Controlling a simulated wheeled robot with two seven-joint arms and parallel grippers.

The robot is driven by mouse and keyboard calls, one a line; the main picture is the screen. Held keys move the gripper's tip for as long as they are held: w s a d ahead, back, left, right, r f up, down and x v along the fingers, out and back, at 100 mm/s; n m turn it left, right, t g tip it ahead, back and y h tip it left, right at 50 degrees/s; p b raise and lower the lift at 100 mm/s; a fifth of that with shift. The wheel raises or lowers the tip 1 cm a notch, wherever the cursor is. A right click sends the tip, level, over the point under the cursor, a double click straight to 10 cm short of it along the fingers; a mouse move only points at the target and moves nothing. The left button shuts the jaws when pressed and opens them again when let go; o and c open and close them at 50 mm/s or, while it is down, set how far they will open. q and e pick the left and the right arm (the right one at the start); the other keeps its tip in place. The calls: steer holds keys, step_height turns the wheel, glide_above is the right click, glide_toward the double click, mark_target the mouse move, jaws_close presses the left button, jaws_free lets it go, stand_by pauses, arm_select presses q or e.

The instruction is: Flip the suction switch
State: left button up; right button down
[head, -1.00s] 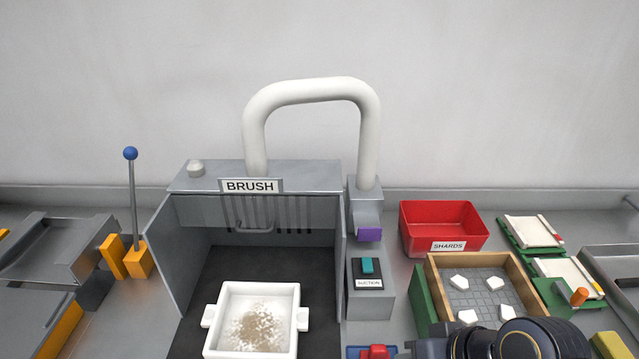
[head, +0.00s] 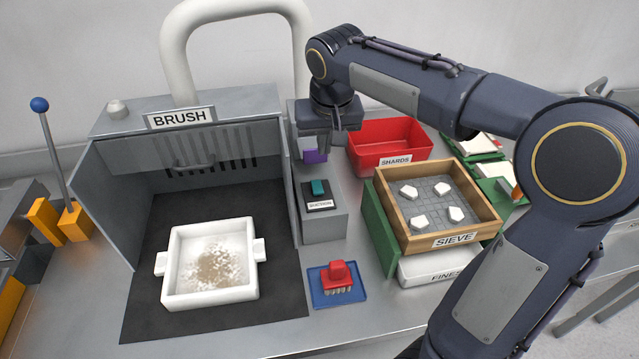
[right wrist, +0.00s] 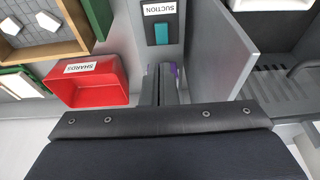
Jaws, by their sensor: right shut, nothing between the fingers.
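The suction switch (head: 318,188) is a teal rocker on a black plate, set on top of a grey box (head: 324,226) with a SUCTION label. It also shows at the top of the right wrist view (right wrist: 161,33), uncovered. My right gripper (head: 338,142) hangs over the far end of that box, behind the switch and apart from it. In the right wrist view its fingers (right wrist: 162,72) are together and empty, with the switch beyond their tips. My left gripper is not in view.
The brush booth (head: 187,104) with a white tray (head: 209,296) stands left of the switch box. A red SHARDS bin (head: 388,158) and wooden sieve (head: 452,240) stand right. A red brush (head: 338,276) lies on a blue mat in front. A white pipe (head: 178,50) rises behind.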

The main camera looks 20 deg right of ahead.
mark_target(319, 188)
steer(key=shift+w, duration=0.45)
steer(key=shift+f, duration=0.15)
steer(key=x, duration=0.4)
steer(key=p+x, duration=0.1)
steer(key=x, duration=0.4)
steer(key=s+x, duration=0.1)
steer(key=x, duration=0.3)
steer(key=shift+f, duration=0.45)
